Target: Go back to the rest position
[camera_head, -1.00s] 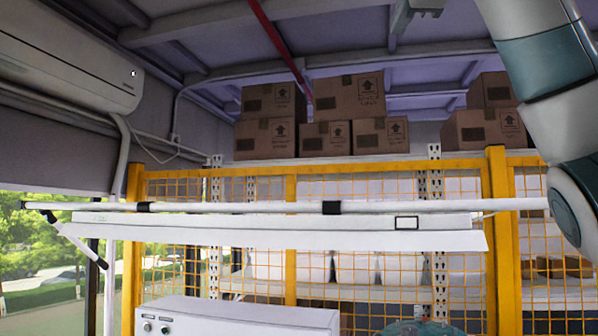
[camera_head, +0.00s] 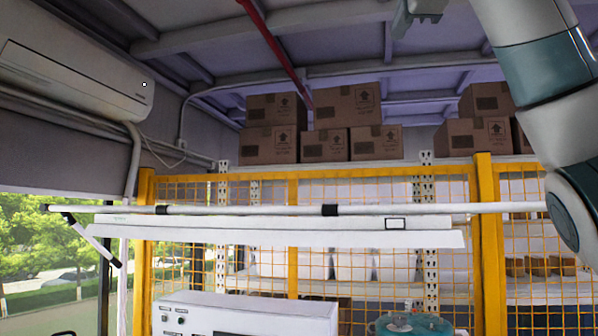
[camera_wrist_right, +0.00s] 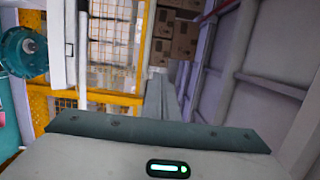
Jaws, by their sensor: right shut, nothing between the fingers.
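My right arm (camera_head: 550,70) comes down along the right edge of the head view. What looks like my right gripper (camera_head: 420,12) shows at the top edge, raised high and cut off by the frame. In the right wrist view the grey fingers (camera_wrist_right: 163,98) are together, with nothing between them, and point towards the stacked boxes. They touch nothing. My left arm and gripper are not in view. A teal round device (camera_head: 410,326) shows at the bottom edge of the head view, and it also shows at the left of the wrist view (camera_wrist_right: 22,52).
A white bar (camera_head: 270,210) with a long white panel (camera_head: 280,232) crosses the head view. Behind it stand a yellow mesh fence (camera_head: 485,240) and shelving with cardboard boxes (camera_head: 348,105). A white control box (camera_head: 245,312) is below. An air conditioner (camera_head: 75,75) hangs at left.

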